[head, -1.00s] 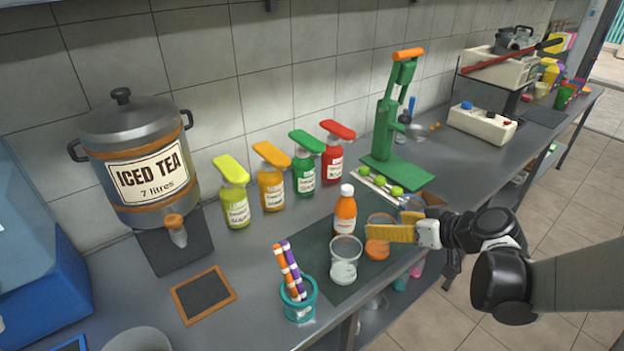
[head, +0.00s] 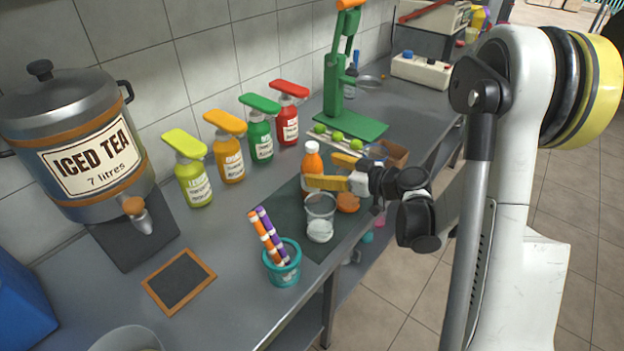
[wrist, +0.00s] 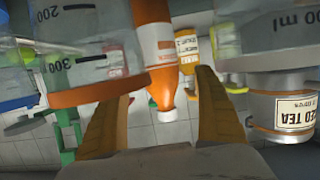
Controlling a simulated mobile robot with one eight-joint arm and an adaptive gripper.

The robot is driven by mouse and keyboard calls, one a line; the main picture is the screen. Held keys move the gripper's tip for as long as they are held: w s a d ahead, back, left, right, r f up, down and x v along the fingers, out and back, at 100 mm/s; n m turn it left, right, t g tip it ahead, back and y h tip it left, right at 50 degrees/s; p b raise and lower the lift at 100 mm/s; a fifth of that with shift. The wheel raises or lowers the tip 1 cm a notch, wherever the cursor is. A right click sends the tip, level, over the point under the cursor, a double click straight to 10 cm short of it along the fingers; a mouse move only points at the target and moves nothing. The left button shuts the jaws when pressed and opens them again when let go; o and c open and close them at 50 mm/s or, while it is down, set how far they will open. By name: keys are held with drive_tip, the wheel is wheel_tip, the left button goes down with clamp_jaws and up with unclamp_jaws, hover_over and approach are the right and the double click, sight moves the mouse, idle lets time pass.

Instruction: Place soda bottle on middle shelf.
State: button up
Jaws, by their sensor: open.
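The soda bottle (head: 312,172) looks to be the orange one with a label, standing upright on a dark mat on the counter. My gripper (head: 328,170) is open, its yellow fingers at the bottle's right side. One finger passes in front of the bottle and the other lies farther back. In the wrist view, which is upside down, the bottle (wrist: 157,50) shows in the gap between the fingers of my gripper (wrist: 162,85). I cannot tell whether the fingers touch it. A shelf (head: 345,290) shows partly under the counter; I cannot tell whether it is the middle one.
A clear beaker (head: 320,222) stands just in front of the bottle, with an orange round piece (head: 348,201) beside it. Several pump bottles (head: 229,155) line the wall. A teal cup of straws (head: 284,268) and a green press (head: 340,90) stand on the counter.

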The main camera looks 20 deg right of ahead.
drive_tip(key=b+x, duration=0.1)
drive_tip(key=x, duration=0.3)
drive_tip(key=shift+f+b, duration=0.15)
drive_tip(key=shift+b, duration=0.15)
drive_tip(key=c, duration=1.5)
